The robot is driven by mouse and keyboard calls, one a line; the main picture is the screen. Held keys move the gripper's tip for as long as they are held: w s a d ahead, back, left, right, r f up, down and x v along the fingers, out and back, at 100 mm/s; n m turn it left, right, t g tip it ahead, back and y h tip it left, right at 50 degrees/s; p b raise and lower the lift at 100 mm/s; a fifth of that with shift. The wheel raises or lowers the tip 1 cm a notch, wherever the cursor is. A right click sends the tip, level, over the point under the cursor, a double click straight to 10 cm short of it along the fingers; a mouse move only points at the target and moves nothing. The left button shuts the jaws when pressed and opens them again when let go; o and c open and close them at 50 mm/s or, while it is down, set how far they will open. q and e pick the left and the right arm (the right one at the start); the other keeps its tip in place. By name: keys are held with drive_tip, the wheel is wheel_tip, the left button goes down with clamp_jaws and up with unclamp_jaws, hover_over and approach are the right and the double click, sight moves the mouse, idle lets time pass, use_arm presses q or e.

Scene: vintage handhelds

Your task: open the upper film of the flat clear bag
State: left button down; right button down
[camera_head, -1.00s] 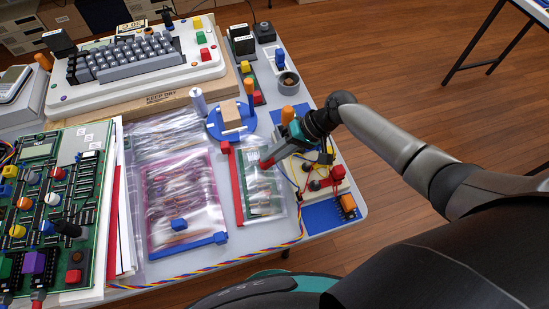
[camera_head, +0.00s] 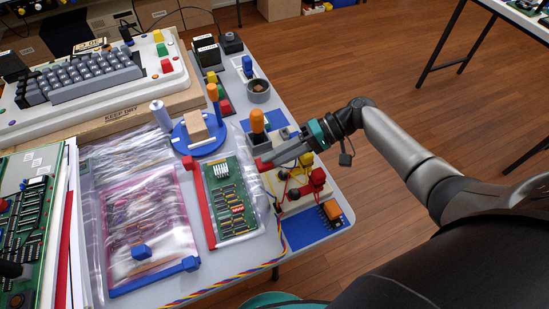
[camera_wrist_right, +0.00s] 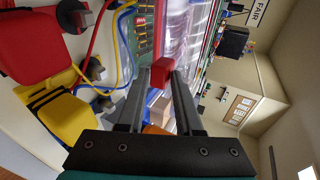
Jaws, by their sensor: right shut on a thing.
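The flat clear bag (camera_head: 262,210) lies on the table with a green circuit board (camera_head: 229,192) in it. A red bar (camera_head: 195,203) runs along its left edge. The board shows sharply, and clear film bunches along its right side. My right gripper (camera_head: 270,162) is at the bag's far right corner, shut on a small red tab (camera_head: 259,164). The tab also shows between the fingertips in the right wrist view (camera_wrist_right: 162,70). How the film joins the tab is hard to see. My left gripper is not in view.
A pink bag (camera_head: 150,225) with a blue bar lies left of the clear bag. A blue round stand (camera_head: 187,141) is behind it. A wired block with red and yellow parts (camera_head: 300,185) stands close on the right. Coloured cables (camera_head: 230,282) run along the front edge.

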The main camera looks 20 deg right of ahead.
drive_tip(key=shift+s+d+f, duration=0.15)
drive_tip(key=shift+s+f, duration=0.05)
drive_tip(key=shift+f, duration=0.25)
drive_tip(key=shift+s+d+f, duration=0.1)
drive_tip(key=shift+s+f, duration=0.05)
drive_tip(key=shift+f, duration=0.3)
drive_tip(key=c, duration=0.7)
unclamp_jaws()
drive_tip(key=shift+a, duration=0.1)
